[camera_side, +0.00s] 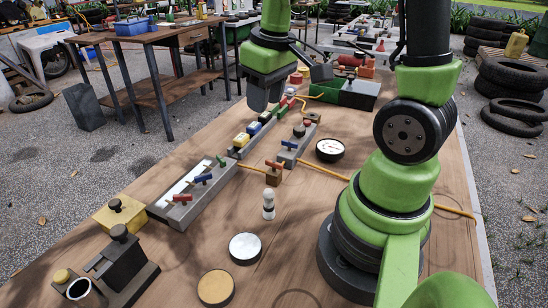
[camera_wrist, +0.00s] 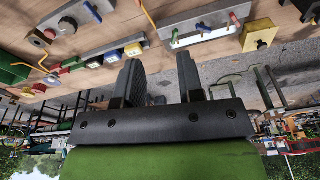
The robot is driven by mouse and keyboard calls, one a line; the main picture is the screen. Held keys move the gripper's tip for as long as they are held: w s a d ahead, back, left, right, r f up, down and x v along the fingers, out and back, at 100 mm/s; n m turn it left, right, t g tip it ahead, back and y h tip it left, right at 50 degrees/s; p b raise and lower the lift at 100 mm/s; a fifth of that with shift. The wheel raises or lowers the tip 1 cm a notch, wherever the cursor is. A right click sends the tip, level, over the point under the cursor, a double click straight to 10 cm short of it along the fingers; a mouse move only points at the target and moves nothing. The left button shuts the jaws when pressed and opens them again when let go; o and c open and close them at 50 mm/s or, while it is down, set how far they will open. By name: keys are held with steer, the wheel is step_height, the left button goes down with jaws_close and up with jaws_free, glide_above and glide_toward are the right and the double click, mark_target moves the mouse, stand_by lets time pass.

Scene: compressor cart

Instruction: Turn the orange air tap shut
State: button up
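In the side view, a red-orange tap handle (camera_side: 274,165) sits on a small brown block near the middle of the bench. It looks like the orange air tap. Its crossbar lies roughly in line with the yellow-orange hose (camera_side: 325,173) at the block. I cannot clearly make out the tap in the wrist view; part of a hose (camera_wrist: 148,13) shows at the top edge. My gripper (camera_side: 266,100) hangs over the far left part of the bench, well behind the tap and apart from it. In the wrist view its fingers (camera_wrist: 159,72) are spread with nothing between them.
A grey rail (camera_side: 190,197) with red, blue and green handles stands left of the tap. Another rail (camera_side: 284,158) with a blue handle and knobs stands behind it. A black-and-white peg (camera_side: 268,204) and a round gauge (camera_side: 330,149) are nearby. The bench front is partly clear.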

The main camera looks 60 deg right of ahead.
steer(key=n+g, duration=0.1)
steer(key=g, duration=0.1)
glide_toward(274, 162)
step_height(274, 162, down, 9)
steer(key=shift+d+r, duration=0.1)
stand_by(0.3)
jaws_close()
